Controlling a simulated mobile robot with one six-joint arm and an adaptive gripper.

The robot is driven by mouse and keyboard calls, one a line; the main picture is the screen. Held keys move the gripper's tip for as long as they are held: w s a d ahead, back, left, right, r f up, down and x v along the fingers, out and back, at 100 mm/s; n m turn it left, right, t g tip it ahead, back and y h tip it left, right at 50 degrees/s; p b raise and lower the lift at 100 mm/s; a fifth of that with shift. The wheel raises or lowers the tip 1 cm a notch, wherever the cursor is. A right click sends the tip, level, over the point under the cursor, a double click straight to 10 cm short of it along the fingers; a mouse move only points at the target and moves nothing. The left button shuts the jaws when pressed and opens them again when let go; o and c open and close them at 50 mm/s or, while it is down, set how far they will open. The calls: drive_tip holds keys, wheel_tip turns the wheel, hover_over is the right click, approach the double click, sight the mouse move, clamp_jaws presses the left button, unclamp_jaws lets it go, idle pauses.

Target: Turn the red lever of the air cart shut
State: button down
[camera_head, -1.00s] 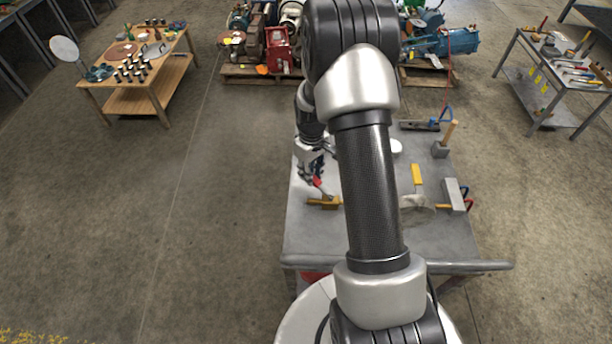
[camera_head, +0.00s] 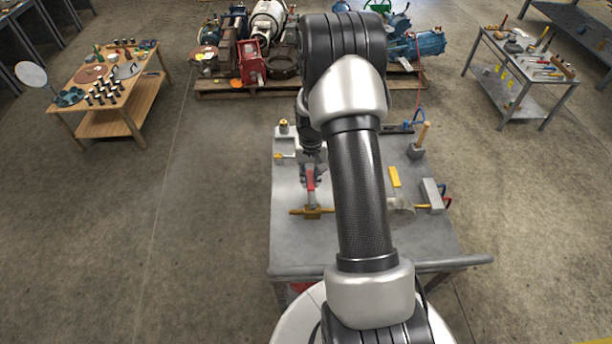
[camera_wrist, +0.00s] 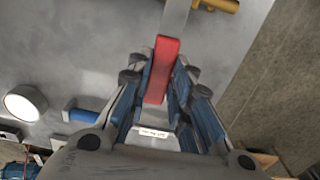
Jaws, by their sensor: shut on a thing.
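The red lever (camera_head: 311,182) points away from the brass valve body (camera_head: 312,212) on the grey cart top (camera_head: 290,240). It lies roughly crosswise to the brass body. In the wrist view the red grip (camera_wrist: 162,70) lies between my fingers, and its bare metal shank (camera_wrist: 175,17) runs up towards brass (camera_wrist: 222,4) at the top edge. My gripper (camera_head: 312,170) is shut on the red grip, with a finger on each side; it also shows in the wrist view (camera_wrist: 160,88). My arm hides part of the cart top.
A grey block with yellow parts (camera_head: 285,145) stands at the cart's back left. A yellow handle (camera_head: 394,177), a grey block (camera_head: 432,195) and a wooden-handled tool (camera_head: 419,142) lie at the right. The front left of the top is clear.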

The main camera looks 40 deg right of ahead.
sight(311, 179)
drive_tip(key=shift+s+d+m, duration=0.15)
drive_tip(key=shift+m, duration=0.15)
drive_tip(key=c, duration=1.4)
unclamp_jaws()
drive_tip(key=shift+c, duration=0.2)
wheel_tip(311, 179, up, 12)
